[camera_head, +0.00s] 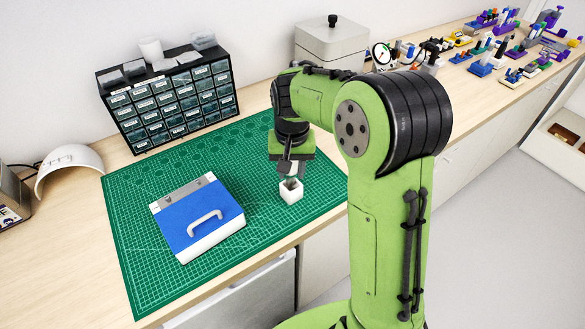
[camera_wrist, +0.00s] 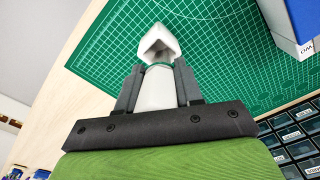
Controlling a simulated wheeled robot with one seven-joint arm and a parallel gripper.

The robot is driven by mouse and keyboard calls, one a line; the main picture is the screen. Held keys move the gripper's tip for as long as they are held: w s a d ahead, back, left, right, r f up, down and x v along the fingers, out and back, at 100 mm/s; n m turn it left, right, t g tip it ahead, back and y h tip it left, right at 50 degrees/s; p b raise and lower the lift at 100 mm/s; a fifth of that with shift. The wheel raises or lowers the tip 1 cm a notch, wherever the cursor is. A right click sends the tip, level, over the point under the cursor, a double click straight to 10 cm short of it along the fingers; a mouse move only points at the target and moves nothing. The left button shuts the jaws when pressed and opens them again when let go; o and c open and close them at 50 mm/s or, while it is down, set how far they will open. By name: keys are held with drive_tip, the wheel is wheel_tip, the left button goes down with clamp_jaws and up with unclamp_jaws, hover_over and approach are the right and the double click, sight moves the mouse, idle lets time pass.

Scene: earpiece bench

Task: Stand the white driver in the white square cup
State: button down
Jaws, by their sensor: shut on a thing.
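The white square cup (camera_head: 291,194) stands upright on the green cutting mat (camera_head: 262,235), right of the blue-lidded box. My gripper (camera_head: 289,168) points down just above the cup. It is shut on the white driver (camera_wrist: 158,88), whose pale body shows between the two dark fingers in the wrist view. The cup also shows in the wrist view (camera_wrist: 159,39), just beyond the driver, with its open mouth partly in view. The driver's lower end is hidden, and I cannot tell whether it is inside the cup's mouth or above it.
A white box with a blue lid and handle (camera_head: 203,218) lies on the mat to the left. A black drawer cabinet (camera_head: 170,101) stands behind. A grey bin (camera_head: 331,44) and several small coloured fixtures (camera_head: 481,66) line the bench. The mat around the cup is clear.

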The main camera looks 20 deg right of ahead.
drive_tip(key=shift+w+d+r+n+g+p, duration=0.1)
drive_tip(key=shift+w+r+n+g+p, duration=0.2)
drive_tip(key=shift+p, duration=0.45)
drive_tip(key=shift+s+d+r+n+g+p, duration=0.1)
drive_tip(key=shift+r+n+p, duration=0.2)
drive_tip(key=shift+n+p, duration=0.35)
drive_tip(key=shift+a+r+n+p, duration=0.1)
drive_tip(key=shift+r+n+p, duration=0.6)
drive_tip(key=shift+r+p, duration=0.75)
drive_tip(key=shift+a+r+n+p, duration=0.1)
drive_tip(key=shift+r+n+p, duration=0.55)
drive_tip(key=shift+r+p, duration=0.8)
